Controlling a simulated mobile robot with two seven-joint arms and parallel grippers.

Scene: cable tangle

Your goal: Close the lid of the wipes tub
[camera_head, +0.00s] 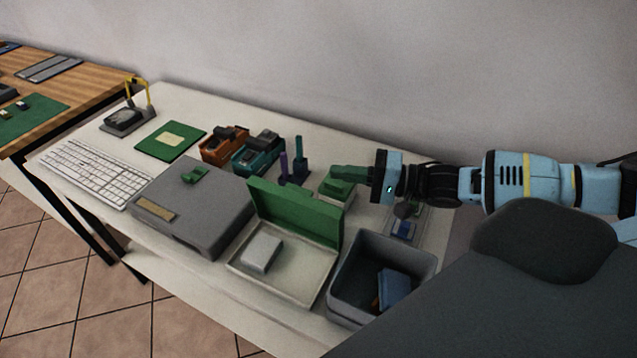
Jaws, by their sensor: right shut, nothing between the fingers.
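My right gripper (343,173) reaches in from the right. My left gripper is not in view.
A cream box (282,283) with a raised green lid holds a white block (262,252). A grey open bin (392,246) stands right of it. Left are a grey case (207,206), orange (222,148) and teal (252,157) devices and a keyboard (95,175). A wall is behind.

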